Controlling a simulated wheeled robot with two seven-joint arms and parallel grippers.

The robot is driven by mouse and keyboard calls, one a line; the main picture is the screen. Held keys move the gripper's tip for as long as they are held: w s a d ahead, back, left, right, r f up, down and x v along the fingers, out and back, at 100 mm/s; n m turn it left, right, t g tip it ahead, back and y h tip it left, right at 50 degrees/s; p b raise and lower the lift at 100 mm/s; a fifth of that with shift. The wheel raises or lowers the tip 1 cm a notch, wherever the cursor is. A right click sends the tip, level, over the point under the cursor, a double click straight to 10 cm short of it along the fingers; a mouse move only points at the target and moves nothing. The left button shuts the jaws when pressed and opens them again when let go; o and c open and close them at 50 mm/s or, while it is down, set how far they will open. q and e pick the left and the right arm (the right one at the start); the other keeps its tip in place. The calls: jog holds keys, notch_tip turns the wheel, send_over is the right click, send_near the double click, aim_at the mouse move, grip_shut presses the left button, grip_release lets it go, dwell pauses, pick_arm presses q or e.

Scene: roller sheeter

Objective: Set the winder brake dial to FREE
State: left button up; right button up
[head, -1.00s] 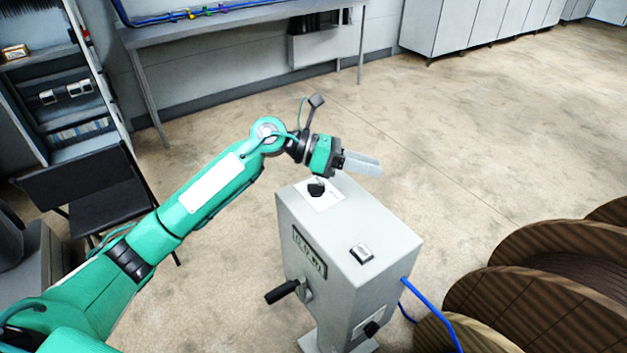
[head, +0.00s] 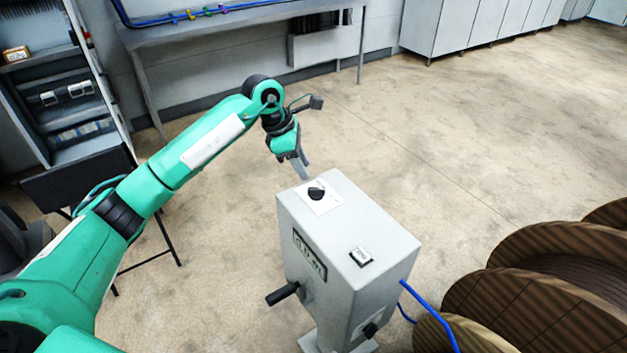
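The winder brake dial is a small black knob (head: 316,193) on a white plate (head: 327,205) on top of the grey pedestal box (head: 350,225). The dial's markings are too small to read. My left gripper (head: 303,170) is just behind and left of the dial, pointing down toward the box's back edge. It looks apart from the knob. Its fingers are seen edge-on, so I cannot tell whether they are open or shut. My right gripper is out of view.
The box also carries a black crank handle (head: 283,293), a small rocker switch (head: 361,256) and a blue cable (head: 428,310). Wooden cable reels (head: 530,305) stand at the right. Floor behind the box is clear.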

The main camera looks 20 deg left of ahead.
aim_at(316, 188)
pick_arm(q)
jog(key=p+x, duration=0.1)
jog(key=x, duration=0.5)
jog(key=shift+d, duration=0.1)
jog(key=shift+w+d+f+p, duration=0.1)
jog(key=shift+f+p, duration=0.1)
jog(key=shift+f, duration=0.15)
jog(key=shift+d+f+p, duration=0.1)
jog(key=shift+f+p, duration=0.05)
jog(key=shift+f, duration=0.15)
grip_shut()
